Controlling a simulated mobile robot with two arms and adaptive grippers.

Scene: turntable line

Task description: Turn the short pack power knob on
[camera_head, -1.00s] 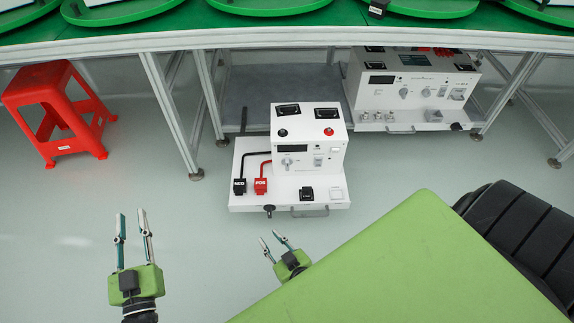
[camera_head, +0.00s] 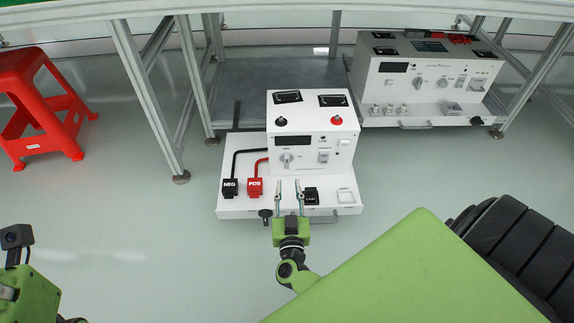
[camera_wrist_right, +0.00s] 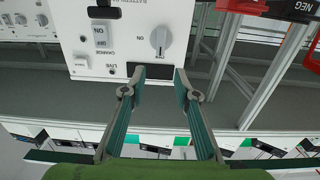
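The nearer, narrower white power pack (camera_head: 310,120) stands on the floor on a white base. Its grey power knob (camera_head: 287,158) is on the front panel, left of a rocker switch (camera_head: 324,156). The knob also shows in the right wrist view (camera_wrist_right: 161,40), with ON and OFF printed around it. My right gripper (camera_head: 289,188) is open and empty, in front of the panel and apart from the knob. Its two fingers show in the right wrist view (camera_wrist_right: 160,82), pointing towards the panel. My left arm (camera_head: 30,290) shows at the lower left; its fingers are not seen.
A black NEG connector (camera_head: 230,187) and a red POS connector (camera_head: 254,187) stand on the base, left of the right gripper. A wider white pack (camera_head: 425,85) stands behind right. A red stool (camera_head: 40,110) is at left. Table legs (camera_head: 150,95) stand behind.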

